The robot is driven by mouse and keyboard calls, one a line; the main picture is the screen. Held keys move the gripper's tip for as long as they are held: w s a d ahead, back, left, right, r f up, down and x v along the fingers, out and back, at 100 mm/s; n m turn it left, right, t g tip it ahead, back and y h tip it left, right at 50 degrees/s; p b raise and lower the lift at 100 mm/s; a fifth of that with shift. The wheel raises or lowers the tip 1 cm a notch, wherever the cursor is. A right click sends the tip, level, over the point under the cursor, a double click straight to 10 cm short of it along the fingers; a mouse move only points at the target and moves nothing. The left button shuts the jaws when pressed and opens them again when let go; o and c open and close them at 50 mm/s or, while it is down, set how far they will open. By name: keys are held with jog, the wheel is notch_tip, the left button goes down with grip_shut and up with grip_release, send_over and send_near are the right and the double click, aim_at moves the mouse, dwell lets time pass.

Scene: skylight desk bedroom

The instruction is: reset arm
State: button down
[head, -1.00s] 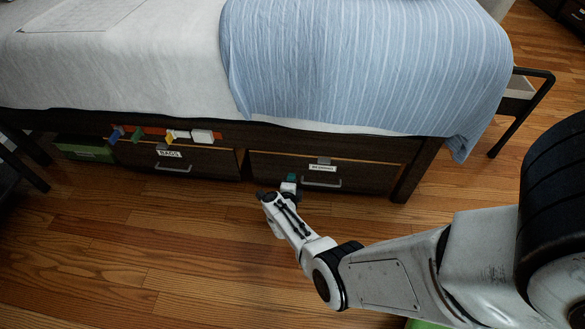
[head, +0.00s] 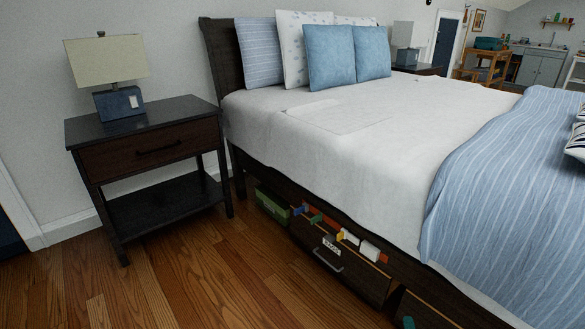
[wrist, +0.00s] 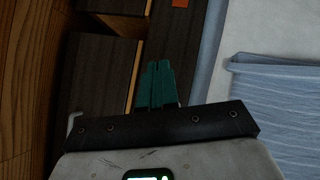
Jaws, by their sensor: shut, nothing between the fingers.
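My gripper (wrist: 157,68) shows in the wrist view with its teal fingers together and nothing between them. It is in front of the dark drawers (wrist: 98,75) under the bed. In the head view only a small teal bit, which looks like my fingertips (head: 408,322), shows at the bottom edge by the right drawer. The rest of my arm is out of that view.
The bed (head: 340,125) has a blue striped blanket (head: 500,190). The labelled drawer (head: 335,262) has coloured tabs along its top. A dark nightstand (head: 150,150) with a lamp (head: 107,62) stands left. Bare wood floor (head: 210,275) lies in front.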

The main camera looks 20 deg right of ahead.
jog(key=s+a+r+n+g+y, duration=0.2)
jog(key=a+n+y, duration=0.3)
jog(key=a+n, duration=0.25)
jog(key=s+a+r+n+g+y, duration=0.1)
jog(key=s+a+n+y, duration=0.2)
jog(key=a+n+y, duration=0.35)
jog(key=s+a+r+n+g+h, duration=0.1)
jog(key=s+a+r+n+g, duration=0.15)
jog(key=s, duration=0.45)
jog(key=s+a+r+n+g+h, duration=0.1)
jog(key=s+a+r+n+g, duration=0.15)
jog(key=s, duration=0.45)
jog(key=s+a+r+n+g+h, duration=0.1)
jog(key=s+a+r+n+g, duration=0.15)
jog(key=s, duration=0.45)
notch_tip(320, 180, up, 29)
jog(key=g+p, duration=0.1)
jog(key=p, duration=2.7)
jog(key=shift+s+d+r+p, duration=0.2)
jog(key=shift+s+d+p, duration=0.05)
jog(key=shift+p, duration=0.1)
jog(key=shift+d+h, duration=0.15)
jog(key=shift+h, duration=0.1)
